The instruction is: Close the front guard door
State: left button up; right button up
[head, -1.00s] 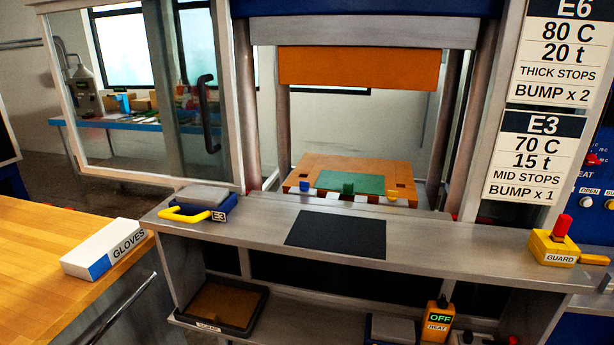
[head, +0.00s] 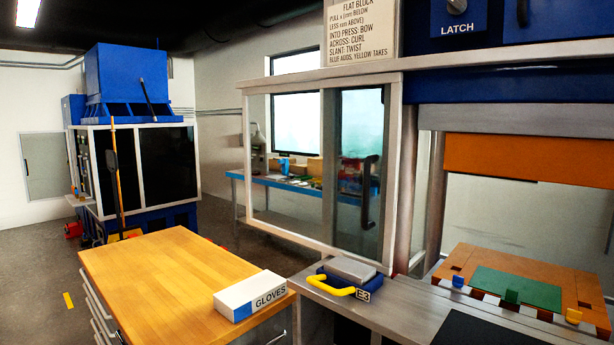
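The front guard door (head: 331,165) is a clear panel in a pale frame with a dark vertical handle (head: 369,191) near its right side. It stands slid to the left, and the press opening to its right is uncovered. Inside the opening, an orange upper plate (head: 530,160) hangs above an orange lower plate with a green sheet (head: 517,287) on it. Neither of my grippers shows in the head view.
A grey ledge (head: 400,311) runs before the press, with a yellow-handled blue block marked E3 (head: 345,277) on it. A wooden-topped cabinet (head: 165,275) with a gloves box (head: 251,294) stands at the left. Open floor lies beyond, before another blue machine (head: 128,130).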

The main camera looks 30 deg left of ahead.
aim_at(395, 79)
jog(key=i+j, duration=0.15)
jog(key=j, duration=0.2)
jog(key=i+j+z, duration=0.1)
jog(key=j, duration=0.25)
jog(key=i+j, duration=0.15)
jog(key=j, duration=0.25)
jog(key=i+j+z, duration=0.1)
jog(key=j, duration=0.25)
jog(key=i+j, duration=0.15)
jog(key=j, duration=0.25)
jog(key=i+j+z, duration=0.1)
jog(key=j, duration=0.25)
